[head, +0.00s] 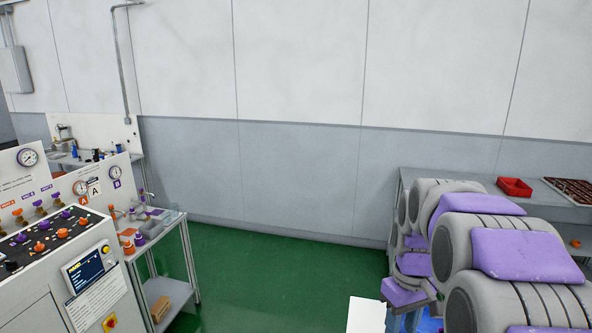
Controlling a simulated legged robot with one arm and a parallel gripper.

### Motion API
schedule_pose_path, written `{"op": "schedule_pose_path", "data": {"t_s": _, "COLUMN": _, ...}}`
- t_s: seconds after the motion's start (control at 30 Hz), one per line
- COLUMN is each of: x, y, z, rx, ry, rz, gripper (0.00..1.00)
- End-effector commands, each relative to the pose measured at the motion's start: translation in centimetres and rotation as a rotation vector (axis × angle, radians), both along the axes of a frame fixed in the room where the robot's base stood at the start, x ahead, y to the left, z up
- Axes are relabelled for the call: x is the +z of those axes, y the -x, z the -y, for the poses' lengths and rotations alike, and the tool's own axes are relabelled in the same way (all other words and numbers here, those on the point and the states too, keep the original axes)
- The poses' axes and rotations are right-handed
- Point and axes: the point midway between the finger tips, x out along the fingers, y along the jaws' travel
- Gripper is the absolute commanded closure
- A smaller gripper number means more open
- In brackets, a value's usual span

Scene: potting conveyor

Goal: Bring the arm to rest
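My arm (515,250), thick grey links with purple pads, fills the lower right of the head view. It looks folded, with its links close together. Smaller grey and purple parts of it show at its left side. I cannot make out my gripper's fingers, and nothing held is visible.
A control console (60,265) with knobs, gauges and a small screen stands at the left. Beside it is a metal cart (187,245) with a cardboard box below. A bench (475,177) behind my arm bears a red bin (514,187) and a dark tray (572,190). The green floor (285,270) between is clear.

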Motion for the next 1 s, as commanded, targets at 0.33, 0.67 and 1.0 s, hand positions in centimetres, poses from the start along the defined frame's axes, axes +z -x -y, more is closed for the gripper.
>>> {"op": "schedule_pose_path", "data": {"t_s": 0.33, "x": -0.8, "y": 12.2, "z": -4.2, "rx": -0.137, "ry": 0.025, "rz": -0.029, "gripper": 0.62}}
{"op": "schedule_pose_path", "data": {"t_s": 0.67, "x": -4.1, "y": 23.5, "z": -6.5, "rx": -0.266, "ry": 0.054, "rz": -0.053, "gripper": 0.62}}
{"op": "schedule_pose_path", "data": {"t_s": 1.0, "x": -6.2, "y": 28.2, "z": -7.0, "rx": -0.326, "ry": 0.069, "rz": -0.063, "gripper": 0.62}}
